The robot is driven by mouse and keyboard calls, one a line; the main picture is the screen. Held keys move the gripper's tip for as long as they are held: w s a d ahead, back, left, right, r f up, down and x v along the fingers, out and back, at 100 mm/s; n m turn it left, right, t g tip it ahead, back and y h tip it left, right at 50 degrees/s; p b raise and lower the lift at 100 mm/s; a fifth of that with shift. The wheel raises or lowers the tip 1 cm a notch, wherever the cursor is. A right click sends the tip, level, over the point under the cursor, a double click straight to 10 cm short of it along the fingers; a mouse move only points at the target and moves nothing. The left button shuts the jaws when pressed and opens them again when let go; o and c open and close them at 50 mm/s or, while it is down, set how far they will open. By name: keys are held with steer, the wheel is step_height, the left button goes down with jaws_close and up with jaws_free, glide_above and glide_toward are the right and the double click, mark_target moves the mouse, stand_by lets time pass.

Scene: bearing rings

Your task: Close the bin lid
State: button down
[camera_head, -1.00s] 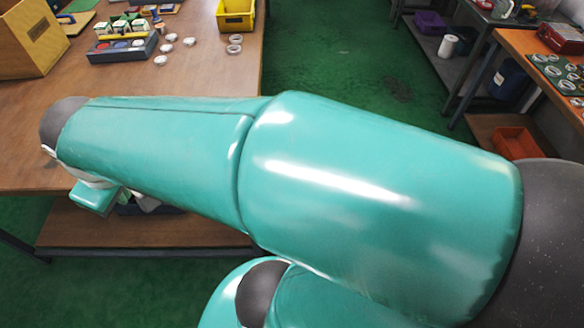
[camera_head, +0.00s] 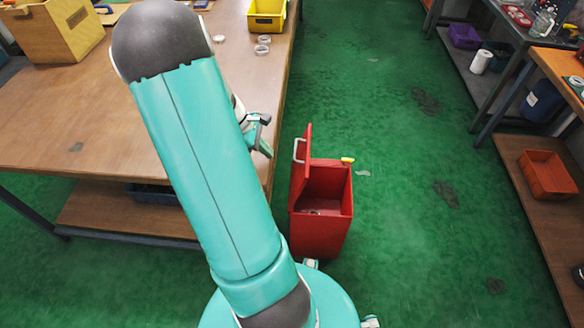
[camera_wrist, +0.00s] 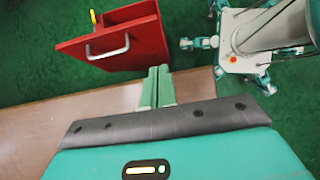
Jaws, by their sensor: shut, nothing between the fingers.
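A red bin (camera_head: 322,232) stands on the green floor just right of the wooden table. Its lid (camera_head: 302,175) is open, standing nearly upright at the bin's left side, with a pale handle (camera_head: 297,150) on its outer face. The bin's inside shows, with something small at the bottom. In the wrist view the lid (camera_wrist: 146,40) and its handle (camera_wrist: 108,50) lie beyond my fingers. My gripper (camera_head: 265,150) is by the table's right edge, left of the lid and apart from it. In the wrist view my gripper (camera_wrist: 159,70) has its green fingers together, empty.
The wooden table (camera_head: 70,125) fills the left, with a yellow bin (camera_head: 266,14) and metal rings (camera_head: 263,44) near its far edge. A small yellow piece (camera_head: 347,160) is at the red bin's far right. Floor right of the bin is clear up to the benches.

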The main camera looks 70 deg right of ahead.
glide_toward(304, 179)
step_height(304, 179, down, 4)
steer(key=w, duration=0.1)
steer(key=s, duration=0.2)
steer(key=f, duration=0.1)
steer(key=shift+s+d+f, duration=0.15)
steer(key=shift+s+d, duration=0.25)
steer(key=shift+s+d+f, duration=0.1)
steer(key=shift+s+f, duration=0.05)
steer(key=shift+s, duration=0.2)
steer(key=shift+s, duration=0.15)
